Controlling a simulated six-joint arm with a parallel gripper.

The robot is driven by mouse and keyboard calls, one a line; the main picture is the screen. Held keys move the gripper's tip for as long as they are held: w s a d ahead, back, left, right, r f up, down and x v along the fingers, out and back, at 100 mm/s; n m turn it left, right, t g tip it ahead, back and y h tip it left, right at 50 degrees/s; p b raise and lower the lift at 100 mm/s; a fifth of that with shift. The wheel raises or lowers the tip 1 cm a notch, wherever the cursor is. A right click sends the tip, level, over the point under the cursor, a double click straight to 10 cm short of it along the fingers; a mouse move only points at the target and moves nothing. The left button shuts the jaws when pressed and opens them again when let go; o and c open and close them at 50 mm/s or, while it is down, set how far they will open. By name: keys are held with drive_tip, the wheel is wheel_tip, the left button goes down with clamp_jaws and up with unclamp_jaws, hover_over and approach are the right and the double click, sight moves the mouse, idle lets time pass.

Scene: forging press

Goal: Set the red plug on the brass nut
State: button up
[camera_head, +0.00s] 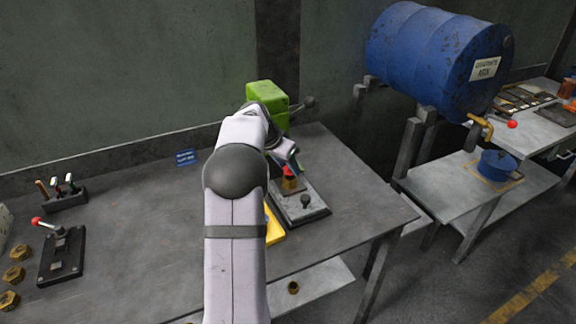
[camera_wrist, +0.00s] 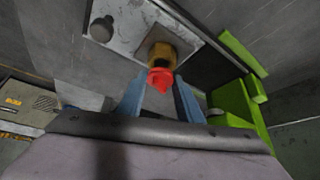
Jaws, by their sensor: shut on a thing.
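My gripper (camera_head: 289,166) hangs over the right part of the workbench, partly hidden behind my arm in the head view. In the wrist view its two blue fingers (camera_wrist: 159,87) are shut on the red plug (camera_wrist: 161,77). The red plug shows as a small red spot in the head view (camera_head: 289,172). The brass nut (camera_wrist: 161,55) sits on a grey metal plate (camera_wrist: 128,15), and in the head view it shows just below the plug (camera_head: 292,185). The plug overlaps the nut's edge in the wrist view; I cannot tell if they touch.
A dark round knob (camera_head: 305,201) stands on the plate beside the nut. A green machine (camera_head: 265,97) stands behind. A yellow item (camera_head: 273,228) lies partly behind my arm. Several loose brass nuts (camera_head: 14,275) and a red-tipped lever (camera_head: 60,240) are at left. The bench between is clear.

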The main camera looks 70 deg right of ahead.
drive_tip(key=shift+f+b, duration=0.55)
drive_tip(key=shift+f, duration=0.15)
idle(0.5)
drive_tip(key=o, duration=0.7)
drive_tip(key=shift+o, duration=0.2)
drive_tip(key=shift+r, duration=0.1)
drive_tip(key=p+v, duration=0.2)
drive_tip(key=v, duration=0.4)
drive_tip(key=shift+a+r, duration=0.25)
drive_tip(key=shift+r, duration=0.1)
drive_tip(key=shift+r, duration=0.15)
drive_tip(key=shift+r+p, duration=1.15)
drive_tip(key=shift+r, duration=0.25)
